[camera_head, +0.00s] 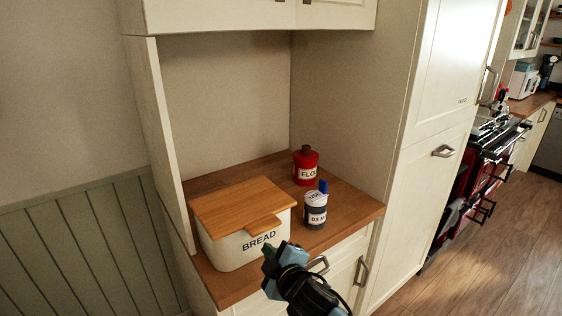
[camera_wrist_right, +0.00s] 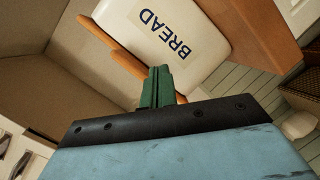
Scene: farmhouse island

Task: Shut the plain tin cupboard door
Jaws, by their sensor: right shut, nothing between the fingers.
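No door marked as tin shows in the views. Below the counter, two cream cupboard doors have metal handles; the right-hand lower door (camera_head: 348,276) looks shut, and the left-hand lower door (camera_head: 308,256) is partly behind my right arm, so I cannot tell whether it is ajar. The upper cupboard doors (camera_head: 225,12) look shut, cut off by the top edge. My right gripper (camera_head: 270,256) is shut and empty, in front of the bread bin. Its green fingers (camera_wrist_right: 157,88) are together in the right wrist view. My left gripper is not in view.
A white bread bin (camera_head: 222,250) with a wooden lid stands on the wooden counter (camera_head: 350,212). A tall cream cupboard (camera_head: 425,170) is to the right. Floor (camera_head: 500,260) is clear there.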

